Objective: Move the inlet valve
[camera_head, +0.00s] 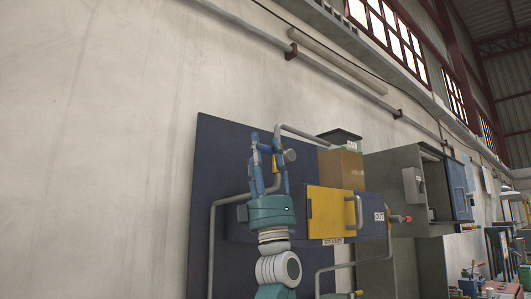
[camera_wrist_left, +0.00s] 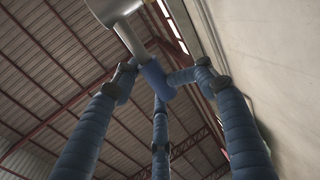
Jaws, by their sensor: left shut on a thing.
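My left gripper (camera_head: 266,150) reaches up from the bottom of the head view, with its blue fingers pointing upward in front of a dark blue panel. In the left wrist view, its fingers (camera_wrist_left: 160,82) are closed around the blue-sleeved end of a lever. This appears to be the inlet valve handle (camera_wrist_left: 153,72), whose bare metal shaft runs up to a pale round body (camera_wrist_left: 112,8). In the head view, a small grey valve part (camera_head: 290,156) shows just right of the fingertips; the fingers hide most of the lever. My right gripper is not in view.
The dark blue panel (camera_head: 213,165) stands against a pale wall (camera_head: 100,150). Grey pipes (camera_head: 212,240) bend around it. A yellow door (camera_head: 328,212) with a handle is close on the right. Grey cabinets (camera_head: 395,165) stand farther right. The left side is free.

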